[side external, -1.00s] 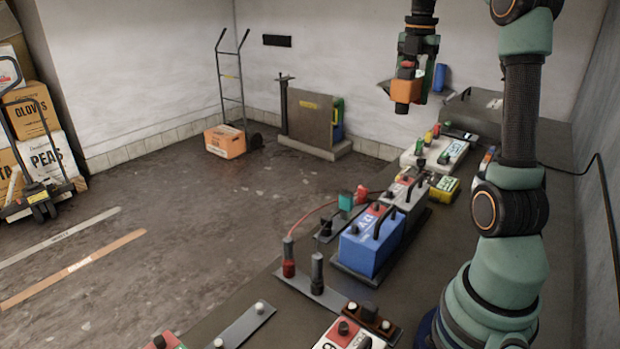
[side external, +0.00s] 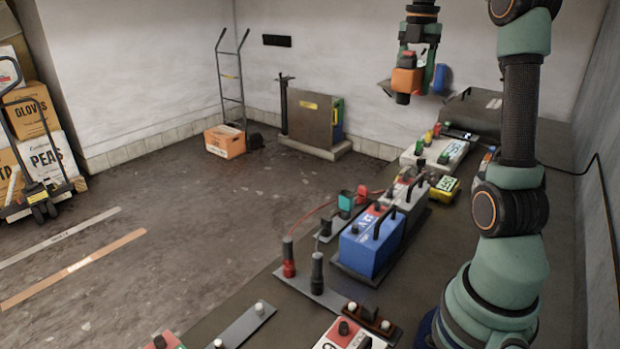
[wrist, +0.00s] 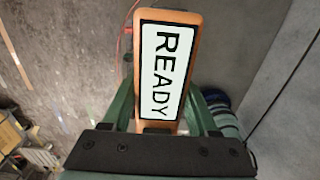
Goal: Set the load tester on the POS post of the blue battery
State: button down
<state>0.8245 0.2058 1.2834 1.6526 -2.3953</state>
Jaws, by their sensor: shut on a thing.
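My gripper (side external: 408,66) is shut on the orange load tester (side external: 406,81) and holds it high above the far part of the bench. In the wrist view the load tester (wrist: 165,65) shows a white panel reading READY between my green fingers. The blue battery (side external: 366,249) sits on a dark tray in the middle of the bench, well below and nearer the camera. It has a black handle and a red patch on top. Which of its posts is POS is too small to read.
A grey battery (side external: 406,195) stands just behind the blue one. A white unit (side external: 435,155) and a yellow meter (side external: 444,188) lie farther back. A rack with red and black upright probes (side external: 315,275) stands in front.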

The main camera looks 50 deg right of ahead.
jog(key=a+f, duration=1.7)
jog(key=shift+f, duration=0.15)
jog(key=shift+f, duration=1.85)
jog(key=shift+f, duration=1.4)
jog(key=shift+c, duration=1.4)
grip_release()
jog(key=shift+o, duration=1)
